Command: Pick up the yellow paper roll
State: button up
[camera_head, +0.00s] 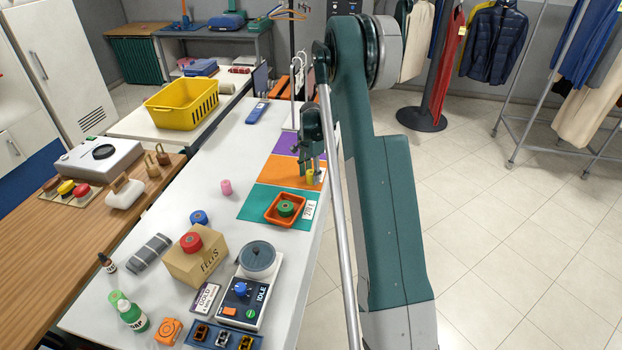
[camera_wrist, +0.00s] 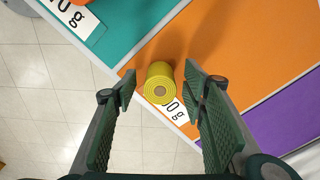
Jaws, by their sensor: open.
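The yellow paper roll (camera_wrist: 159,84) stands on the orange mat (camera_wrist: 215,45) near the table's edge in the wrist view, partly over a white weight label (camera_wrist: 176,112). In the head view the yellow roll (camera_head: 310,176) shows just below my gripper (camera_head: 312,165). My gripper (camera_wrist: 158,100) is open, with one finger on each side of the roll in the wrist view. The roll appears closer to the left finger than to the right one. I cannot tell whether either finger touches it.
A teal mat (camera_head: 253,207) with an orange tray (camera_head: 274,216) and green roll (camera_head: 286,208) lies nearer. A purple mat (camera_head: 285,144) lies beyond. A pink roll (camera_head: 226,187) stands to the left. A scale (camera_head: 243,305) and cardboard box (camera_head: 196,262) stand near the front.

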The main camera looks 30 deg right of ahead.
aim_at(311, 172)
jog(key=c, duration=1)
jog(key=shift+r, duration=0.2)
jog(key=shift+r+p, duration=0.45)
jog(key=shift+r, duration=4.35)
